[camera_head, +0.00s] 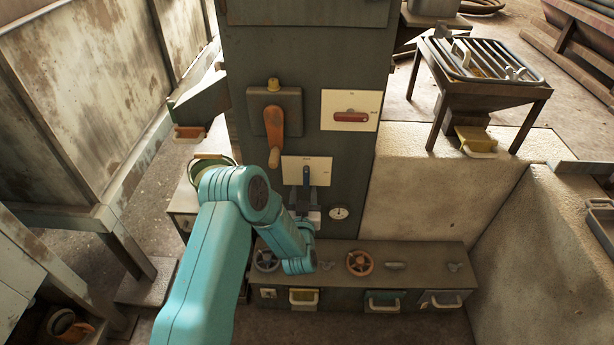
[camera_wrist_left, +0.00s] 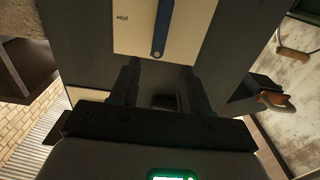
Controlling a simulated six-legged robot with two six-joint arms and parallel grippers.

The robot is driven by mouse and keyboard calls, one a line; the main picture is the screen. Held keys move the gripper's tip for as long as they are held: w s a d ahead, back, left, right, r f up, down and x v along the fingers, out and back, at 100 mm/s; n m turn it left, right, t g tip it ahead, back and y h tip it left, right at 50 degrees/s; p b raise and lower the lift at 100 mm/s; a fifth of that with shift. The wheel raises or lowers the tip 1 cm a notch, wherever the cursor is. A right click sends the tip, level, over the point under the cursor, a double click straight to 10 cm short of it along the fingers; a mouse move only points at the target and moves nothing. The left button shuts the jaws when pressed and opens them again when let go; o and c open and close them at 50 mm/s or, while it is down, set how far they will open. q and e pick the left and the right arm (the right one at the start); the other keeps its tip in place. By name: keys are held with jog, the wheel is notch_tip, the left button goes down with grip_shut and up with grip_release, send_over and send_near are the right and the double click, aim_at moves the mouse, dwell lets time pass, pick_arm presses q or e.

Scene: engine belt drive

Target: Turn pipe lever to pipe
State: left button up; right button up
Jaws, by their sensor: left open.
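A blue lever (camera_head: 306,176) stands roughly upright on a cream plate (camera_head: 291,170) low on the dark cabinet front. In the left wrist view the blue lever (camera_wrist_left: 162,28) lies across the cream plate (camera_wrist_left: 190,30), with a small upside-down label (camera_wrist_left: 123,18) beside it that seems to read "pipe". My left gripper (camera_head: 306,209) is just below the lever, partly hidden by my teal arm. In the left wrist view my left gripper (camera_wrist_left: 158,90) has its fingers apart and empty, with the lever's end just beyond them. My right gripper is not in view.
A red lever (camera_head: 350,117) on a second plate and an orange handle (camera_head: 274,135) on a dark box are above. A round gauge (camera_head: 339,213) is to the right. A low bench (camera_head: 410,255) with handwheels, including an orange one (camera_head: 360,263), stands below.

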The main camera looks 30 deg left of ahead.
aim_at(306, 174)
pick_arm(q)
jog(key=x, duration=0.8)
jog(key=shift+d, duration=0.2)
jog(key=shift+b, duration=0.3)
grip_shut()
